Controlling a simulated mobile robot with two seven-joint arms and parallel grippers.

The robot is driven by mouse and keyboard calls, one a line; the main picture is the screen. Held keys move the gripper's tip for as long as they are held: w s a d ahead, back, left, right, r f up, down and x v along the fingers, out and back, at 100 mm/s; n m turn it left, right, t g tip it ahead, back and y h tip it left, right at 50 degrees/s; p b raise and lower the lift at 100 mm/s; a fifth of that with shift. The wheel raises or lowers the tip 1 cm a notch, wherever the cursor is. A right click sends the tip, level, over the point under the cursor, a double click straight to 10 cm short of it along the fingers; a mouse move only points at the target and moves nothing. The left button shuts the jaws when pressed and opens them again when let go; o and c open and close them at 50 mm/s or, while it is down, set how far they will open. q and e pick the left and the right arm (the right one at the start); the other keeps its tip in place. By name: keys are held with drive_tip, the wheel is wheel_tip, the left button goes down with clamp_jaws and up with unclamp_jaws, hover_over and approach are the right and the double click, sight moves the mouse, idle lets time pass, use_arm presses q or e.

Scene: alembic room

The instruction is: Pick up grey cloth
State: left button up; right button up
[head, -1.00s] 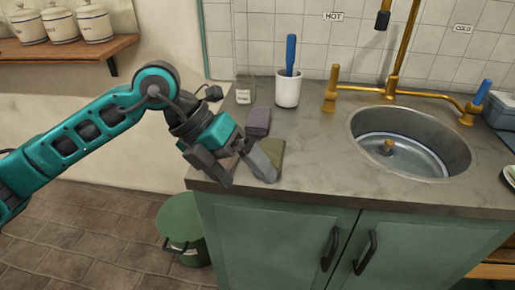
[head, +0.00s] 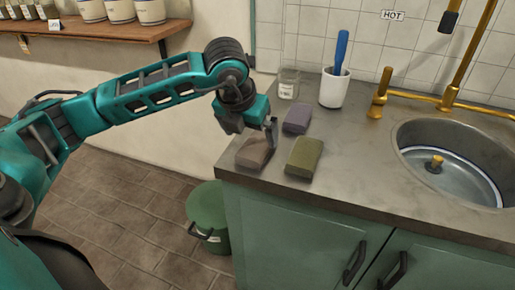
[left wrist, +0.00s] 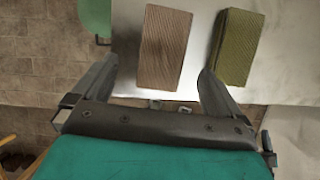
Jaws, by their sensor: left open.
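Three folded cloths lie at the left end of the counter. A brownish-grey cloth (head: 254,152) lies nearest the left edge, a purplish-grey cloth (head: 297,118) lies behind it, and an olive-green cloth (head: 304,156) lies to its right. My left gripper (head: 252,133) is open and empty, just above the brownish-grey cloth. In the left wrist view the brownish-grey cloth (left wrist: 166,48) lies ahead, between the lines of the two fingers. The olive-green cloth (left wrist: 236,45) lies beyond the right finger. My right gripper is not in view.
A glass jar (head: 288,83) and a white cup (head: 334,90) with a blue-handled tool stand behind the cloths. The sink (head: 455,150) and brass taps are at the right. A green bin (head: 208,212) stands on the floor left of the cabinet. The counter before the sink is clear.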

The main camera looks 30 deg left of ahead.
sight(256, 146)
use_arm(q)
drive_tip(key=x, duration=0.4)
drive_tip(key=shift+d+f, duration=0.25)
drive_tip(key=shift+f, duration=0.1)
drive_tip(key=c, duration=1.1)
wheel_tip(256, 146, up, 20)
drive_tip(key=p, duration=0.2)
